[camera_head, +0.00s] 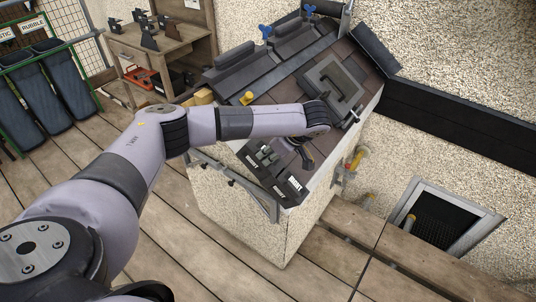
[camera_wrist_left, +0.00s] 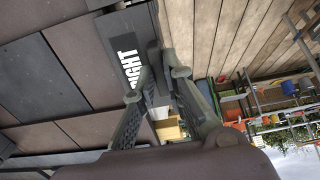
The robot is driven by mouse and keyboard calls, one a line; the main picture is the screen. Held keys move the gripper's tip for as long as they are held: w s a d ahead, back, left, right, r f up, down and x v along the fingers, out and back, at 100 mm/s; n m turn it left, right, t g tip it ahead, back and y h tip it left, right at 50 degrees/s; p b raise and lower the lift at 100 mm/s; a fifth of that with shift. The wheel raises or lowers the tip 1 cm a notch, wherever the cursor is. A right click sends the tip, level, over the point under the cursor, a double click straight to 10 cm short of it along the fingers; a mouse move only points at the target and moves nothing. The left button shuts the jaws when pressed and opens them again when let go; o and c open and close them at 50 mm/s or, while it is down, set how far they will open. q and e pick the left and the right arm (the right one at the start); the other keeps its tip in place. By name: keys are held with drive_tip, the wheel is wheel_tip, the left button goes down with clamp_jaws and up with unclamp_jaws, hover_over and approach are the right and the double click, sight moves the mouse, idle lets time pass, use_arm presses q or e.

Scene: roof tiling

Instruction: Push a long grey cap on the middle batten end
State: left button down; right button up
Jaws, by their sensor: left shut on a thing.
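My left arm reaches over the roof from the left in the head view. My left gripper (camera_head: 306,160) points down at the lower part of the roof, close to the dark labelled blocks. In the left wrist view the fingers of my left gripper (camera_wrist_left: 155,82) are closed on a narrow dark grey piece, likely the long grey cap (camera_wrist_left: 155,58). It sits beside a dark block (camera_wrist_left: 130,45) labelled RIGHT; I cannot tell whether they touch. Small grey caps (camera_head: 266,154) lie at the lower left of the roof. The middle batten end cannot be made out. My right gripper is not seen.
Brown and dark tiles (camera_head: 285,88) cover the slope, with a framed roof window (camera_head: 334,86) above my gripper. A yellow item (camera_head: 247,98) lies at the left edge. A workbench (camera_head: 160,52) stands at the back left. The wooden deck (camera_head: 165,235) is clear.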

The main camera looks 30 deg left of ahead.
use_arm(q)
drive_tip(key=c, duration=1.6)
unclamp_jaws()
drive_tip(key=shift+o, duration=0.2)
drive_tip(key=shift+r, duration=0.1)
drive_tip(key=p+v, duration=0.3)
drive_tip(key=v, duration=0.3)
